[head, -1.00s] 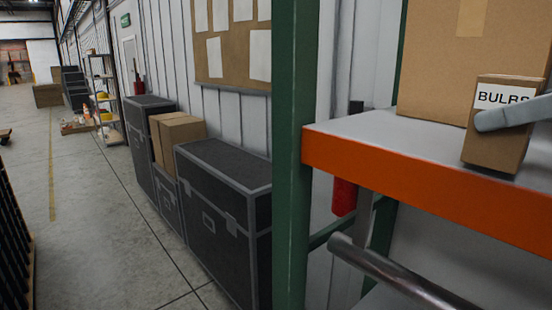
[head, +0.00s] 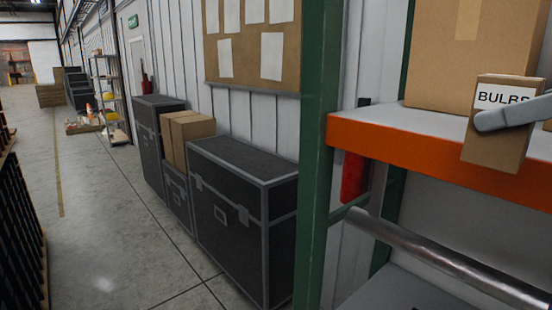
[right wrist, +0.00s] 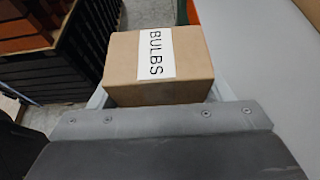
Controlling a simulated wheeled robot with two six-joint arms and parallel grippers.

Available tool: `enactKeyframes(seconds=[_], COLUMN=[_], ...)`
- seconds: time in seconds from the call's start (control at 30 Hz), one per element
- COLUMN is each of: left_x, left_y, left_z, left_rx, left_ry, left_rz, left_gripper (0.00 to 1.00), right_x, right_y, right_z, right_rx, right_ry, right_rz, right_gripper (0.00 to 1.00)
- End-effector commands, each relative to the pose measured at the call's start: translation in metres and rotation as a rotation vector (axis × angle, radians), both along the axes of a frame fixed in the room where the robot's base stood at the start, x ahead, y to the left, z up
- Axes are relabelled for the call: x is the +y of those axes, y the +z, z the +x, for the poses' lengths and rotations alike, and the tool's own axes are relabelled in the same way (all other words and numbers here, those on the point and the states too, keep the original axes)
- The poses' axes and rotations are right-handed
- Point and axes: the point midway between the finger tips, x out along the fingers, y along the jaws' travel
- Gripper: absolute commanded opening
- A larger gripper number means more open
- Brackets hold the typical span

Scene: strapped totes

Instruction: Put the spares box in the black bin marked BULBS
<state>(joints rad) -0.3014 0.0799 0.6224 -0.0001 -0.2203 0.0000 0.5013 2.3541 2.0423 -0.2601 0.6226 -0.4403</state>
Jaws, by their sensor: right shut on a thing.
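A small brown cardboard box (head: 496,150) has a white label reading BULBS. It also shows in the right wrist view (right wrist: 160,82), where its label faces the camera. My right gripper (head: 492,121) is shut on this box, with a grey finger across its front in the head view. The box overlaps the orange shelf beam in the picture and looks held in front of it. No black bin with a readable BULBS mark shows in these frames. My left gripper is not in view.
A shelf (head: 365,128) with an orange beam and green post (head: 325,150) bears a large carton (head: 440,60). A metal tube (head: 450,262) lies lower. Black cases (head: 245,215) line the wall. Black slatted crates (right wrist: 75,55) stand beyond the box. The floor (head: 110,220) at left is open.

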Motion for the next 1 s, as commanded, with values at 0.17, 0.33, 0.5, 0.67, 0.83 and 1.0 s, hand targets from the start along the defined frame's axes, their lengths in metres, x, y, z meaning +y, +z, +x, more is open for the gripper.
enactKeyframes(seconds=[0.17, 0.33, 0.5, 0.67, 0.83, 1.0], left_x=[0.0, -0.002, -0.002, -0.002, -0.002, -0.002], left_y=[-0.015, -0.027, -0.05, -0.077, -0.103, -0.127], left_z=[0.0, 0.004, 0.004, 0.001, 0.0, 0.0], left_rx=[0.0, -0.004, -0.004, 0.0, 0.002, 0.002], left_ry=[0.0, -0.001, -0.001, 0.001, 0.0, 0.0], left_rz=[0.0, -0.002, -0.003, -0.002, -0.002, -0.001], left_gripper=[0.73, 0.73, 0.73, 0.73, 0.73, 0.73], right_x=[0.0, 0.0, 0.0, 0.0, -0.001, -0.001], right_y=[-0.014, -0.027, -0.049, -0.076, -0.102, -0.126], right_z=[0.0, 0.0, 0.0, 0.001, 0.001, 0.001], right_rx=[-0.001, -0.001, -0.001, -0.001, -0.001, -0.001], right_ry=[0.0, 0.0, 0.0, 0.0, 0.0, 0.0], right_rz=[0.001, 0.001, 0.001, 0.001, 0.001, 0.001], right_gripper=[0.45, 0.45, 0.45, 0.45, 0.45, 0.45])
